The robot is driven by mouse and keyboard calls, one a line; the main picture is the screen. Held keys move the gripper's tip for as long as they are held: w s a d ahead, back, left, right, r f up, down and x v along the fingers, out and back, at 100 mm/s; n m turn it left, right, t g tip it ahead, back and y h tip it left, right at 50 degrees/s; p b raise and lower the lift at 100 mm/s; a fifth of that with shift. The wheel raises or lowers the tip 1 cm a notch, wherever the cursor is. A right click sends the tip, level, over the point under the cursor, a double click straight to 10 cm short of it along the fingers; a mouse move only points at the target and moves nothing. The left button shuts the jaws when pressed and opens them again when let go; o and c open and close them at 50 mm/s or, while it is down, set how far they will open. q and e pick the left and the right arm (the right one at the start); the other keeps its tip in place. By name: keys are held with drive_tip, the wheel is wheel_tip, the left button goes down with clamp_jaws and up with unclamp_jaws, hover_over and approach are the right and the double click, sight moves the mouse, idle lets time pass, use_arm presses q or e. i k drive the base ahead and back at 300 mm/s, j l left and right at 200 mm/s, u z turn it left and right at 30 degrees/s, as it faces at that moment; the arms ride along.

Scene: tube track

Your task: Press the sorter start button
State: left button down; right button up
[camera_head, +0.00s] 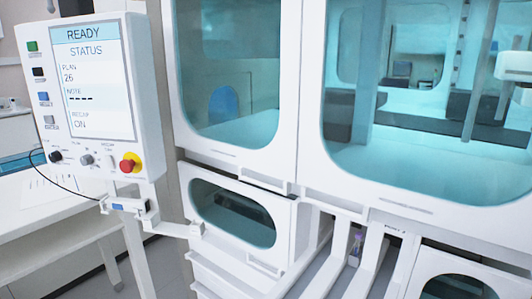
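A white control panel (147,110) on an arm stands at the upper left. Its screen (97,80) reads READY, STATUS, PLAN 26, NOTE with dashes, and RECAP ON. A green button (32,46) is at the top of the column left of the screen. A black button (38,72), a blue button (43,97) and a grey button (48,120) sit below it. The small labels beside the buttons are too small to read, so I cannot tell which one is marked as start. Neither of my grippers is in view.
A white machine with teal windows (235,75) fills the middle and right. A white table (40,215) is at left.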

sight(32, 45)
drive_tip(key=u, duration=1.25)
